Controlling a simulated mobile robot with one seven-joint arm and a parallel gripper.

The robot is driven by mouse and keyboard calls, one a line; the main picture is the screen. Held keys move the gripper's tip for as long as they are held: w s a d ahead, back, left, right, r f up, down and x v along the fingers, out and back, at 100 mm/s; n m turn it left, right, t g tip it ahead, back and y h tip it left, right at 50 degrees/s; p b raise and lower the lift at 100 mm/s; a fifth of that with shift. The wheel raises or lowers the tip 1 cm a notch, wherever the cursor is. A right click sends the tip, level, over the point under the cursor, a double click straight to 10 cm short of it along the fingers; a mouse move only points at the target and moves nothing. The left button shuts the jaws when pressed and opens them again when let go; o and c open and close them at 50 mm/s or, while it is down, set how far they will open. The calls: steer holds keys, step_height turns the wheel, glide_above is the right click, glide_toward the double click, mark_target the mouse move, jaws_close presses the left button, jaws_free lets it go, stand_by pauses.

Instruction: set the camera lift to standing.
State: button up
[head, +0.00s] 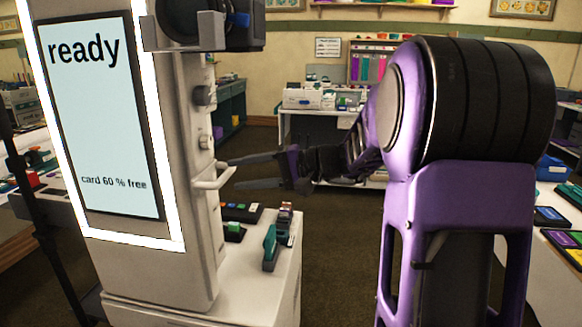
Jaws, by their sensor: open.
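A tall white photo booth (187,240) stands at the left with a lit screen (100,130) reading "ready" and "card 60 % free". A dark camera (232,22) sits on a bracket at its top, cut off by the picture's upper edge. A pale bar handle (212,180) sticks out of the booth's right side, below two knobs (203,96). My gripper (234,174) points left at the handle with its two dark fingers apart and empty. The fingertips are very close to the handle's outer end; I cannot tell whether they touch it. No lift position marks are readable.
The booth's low white ledge (237,285) carries a teal and grey tool (270,247) and small dark blocks below my gripper. A white table (300,125) with boxes stands behind. Another table with trays (565,240) is at the right. Dark floor between is clear.

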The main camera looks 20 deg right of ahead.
steer(key=v, duration=1.3)
